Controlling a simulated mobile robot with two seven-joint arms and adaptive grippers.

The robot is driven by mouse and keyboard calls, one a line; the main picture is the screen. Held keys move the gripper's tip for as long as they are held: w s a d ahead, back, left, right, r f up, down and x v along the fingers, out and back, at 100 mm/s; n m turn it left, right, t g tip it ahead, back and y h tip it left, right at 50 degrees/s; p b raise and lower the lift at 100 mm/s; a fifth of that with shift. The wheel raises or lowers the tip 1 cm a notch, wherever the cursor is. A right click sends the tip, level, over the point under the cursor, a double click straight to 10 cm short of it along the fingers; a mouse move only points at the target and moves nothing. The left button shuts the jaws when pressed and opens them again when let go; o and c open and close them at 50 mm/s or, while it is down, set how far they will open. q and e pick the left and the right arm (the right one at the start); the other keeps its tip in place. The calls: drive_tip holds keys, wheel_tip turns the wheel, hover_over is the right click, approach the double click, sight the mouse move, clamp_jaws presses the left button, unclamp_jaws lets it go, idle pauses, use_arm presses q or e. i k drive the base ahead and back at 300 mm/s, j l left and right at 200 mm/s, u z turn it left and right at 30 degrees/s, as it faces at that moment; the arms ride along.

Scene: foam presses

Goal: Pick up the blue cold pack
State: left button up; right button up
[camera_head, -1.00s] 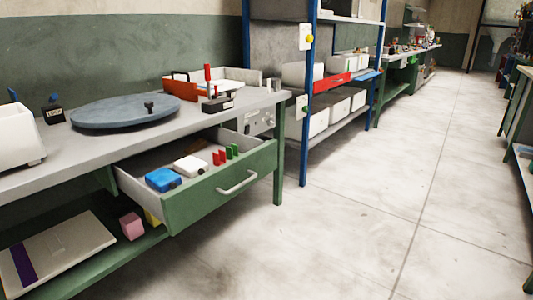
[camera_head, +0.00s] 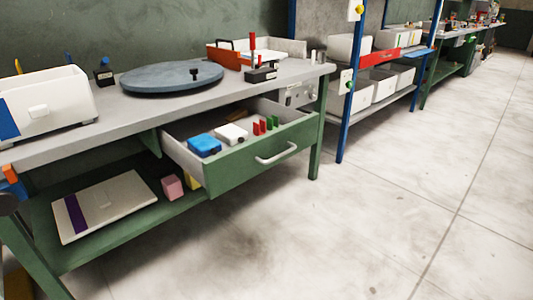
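The blue cold pack (camera_head: 204,145) lies in the open green drawer (camera_head: 262,165) under the workbench, at the drawer's left end. A white pack (camera_head: 231,133) lies just to its right in the same drawer. Neither of my grippers shows in the head view.
Small red and green pieces (camera_head: 266,125) stand in the drawer. The grey benchtop (camera_head: 140,110) above carries a round grey disc (camera_head: 172,76) and a white box (camera_head: 45,100). A flat white case (camera_head: 103,203) and a pink block (camera_head: 172,187) rest on the lower shelf. The floor (camera_head: 330,235) in front is clear.

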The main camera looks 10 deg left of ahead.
sight(204, 145)
drive_tip(key=i+l+u, duration=0.4)
drive_tip(key=i+l, duration=0.6)
drive_tip(key=l, duration=0.1)
